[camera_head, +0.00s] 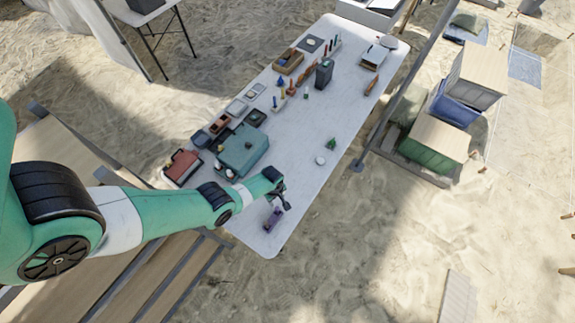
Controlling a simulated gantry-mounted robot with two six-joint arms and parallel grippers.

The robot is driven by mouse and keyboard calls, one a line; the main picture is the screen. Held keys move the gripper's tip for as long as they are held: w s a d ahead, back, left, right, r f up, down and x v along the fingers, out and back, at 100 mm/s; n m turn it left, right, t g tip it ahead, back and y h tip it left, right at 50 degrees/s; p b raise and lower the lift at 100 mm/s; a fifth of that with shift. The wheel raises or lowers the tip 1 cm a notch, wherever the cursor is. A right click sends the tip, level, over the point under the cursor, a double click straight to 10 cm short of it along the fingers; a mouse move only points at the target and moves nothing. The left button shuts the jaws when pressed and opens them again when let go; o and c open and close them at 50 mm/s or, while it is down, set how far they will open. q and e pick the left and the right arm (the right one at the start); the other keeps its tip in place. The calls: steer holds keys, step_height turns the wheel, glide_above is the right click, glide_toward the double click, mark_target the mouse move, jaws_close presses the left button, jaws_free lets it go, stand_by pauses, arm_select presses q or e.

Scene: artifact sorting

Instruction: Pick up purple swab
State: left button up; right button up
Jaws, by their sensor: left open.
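A small purple thing, which I take to be the purple swab (272,219), lies on the white table (318,130) near its front end. My left gripper (284,203) is open and just above and to the right of the purple thing in the picture. I cannot tell its height above the table or whether it touches anything. My right gripper is not in view.
A teal case (243,150) and a red box (183,166) stand at the table's left side. A small white round thing (320,160) and a green figure (332,144) stand right of centre. A metal pole (400,90) runs along the right edge. Several small tools crowd the far half.

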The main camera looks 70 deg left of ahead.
mark_target(277, 208)
arm_select(q)
steer(key=shift+s+d+r, duration=0.15)
steer(key=shift+s+d, duration=0.15)
steer(key=shift+s, duration=0.4)
steer(key=shift+s+f, duration=0.1)
steer(key=shift+f, duration=0.1)
step_height(277, 208, down, 7)
steer(key=b, duration=0.7)
steer(key=shift+r, duration=0.25)
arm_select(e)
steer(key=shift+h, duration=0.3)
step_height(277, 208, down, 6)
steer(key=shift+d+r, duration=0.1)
arm_select(q)
steer(key=f+b, duration=0.5)
steer(key=shift+w+d+f, duration=0.2)
steer(key=shift+w+d, duration=0.05)
steer(key=shift+w, duration=0.15)
steer(key=shift+r, duration=0.15)
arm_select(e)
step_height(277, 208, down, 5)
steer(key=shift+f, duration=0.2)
arm_select(q)
jaws_close()
